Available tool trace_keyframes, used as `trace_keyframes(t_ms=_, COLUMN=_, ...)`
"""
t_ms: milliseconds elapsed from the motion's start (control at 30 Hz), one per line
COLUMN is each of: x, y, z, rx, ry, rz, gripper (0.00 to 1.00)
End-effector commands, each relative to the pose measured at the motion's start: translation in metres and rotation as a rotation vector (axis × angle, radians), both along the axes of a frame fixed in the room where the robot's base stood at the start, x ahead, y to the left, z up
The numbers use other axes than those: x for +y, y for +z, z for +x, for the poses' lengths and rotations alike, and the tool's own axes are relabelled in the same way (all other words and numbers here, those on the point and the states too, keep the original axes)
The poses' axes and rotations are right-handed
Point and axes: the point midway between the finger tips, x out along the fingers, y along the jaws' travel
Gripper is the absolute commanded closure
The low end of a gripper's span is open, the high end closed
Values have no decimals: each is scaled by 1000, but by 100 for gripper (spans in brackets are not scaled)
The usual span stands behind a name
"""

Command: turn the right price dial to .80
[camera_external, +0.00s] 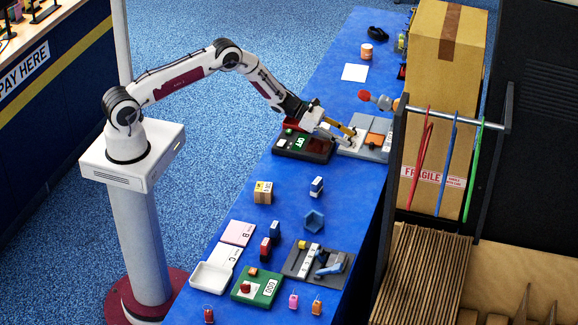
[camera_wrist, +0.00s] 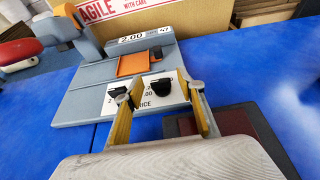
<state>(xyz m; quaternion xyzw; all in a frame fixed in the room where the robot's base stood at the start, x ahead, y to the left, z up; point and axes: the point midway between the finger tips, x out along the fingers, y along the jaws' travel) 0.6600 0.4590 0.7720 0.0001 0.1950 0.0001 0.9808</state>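The grey price device (camera_external: 381,154) lies on the blue table in the external view; in the wrist view its grey body (camera_wrist: 75,103) carries a white panel marked PRICE and a display (camera_wrist: 145,36) that appears to read 2.00. The black right price dial (camera_wrist: 173,97) sits on the panel, between my gripper's yellow fingers in the picture. The left dial (camera_wrist: 118,95) is partly hidden behind the left finger. My gripper (camera_wrist: 165,100) is open, with no visible contact on the right dial; it also shows over the device in the external view (camera_external: 342,133). The dials' exact pointer settings are unclear.
An orange plate (camera_wrist: 136,63) lies on the device behind the dials. A dark box with a green display (camera_external: 301,144) stands just left of the device. A FRAGILE carton (camera_external: 440,90) and a rack with coloured hooks (camera_external: 455,120) stand right.

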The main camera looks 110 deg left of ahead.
Motion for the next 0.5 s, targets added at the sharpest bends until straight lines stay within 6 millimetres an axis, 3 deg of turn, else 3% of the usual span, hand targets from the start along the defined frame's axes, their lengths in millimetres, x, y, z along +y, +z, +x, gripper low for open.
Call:
trace_keyframes(t_ms=333, x=0, y=-1, z=1, rx=1, ry=0, rz=0, gripper=61)
trace_keyframes(t_ms=500, x=0, y=-1, z=1, rx=0, ry=0, rz=0, gripper=100)
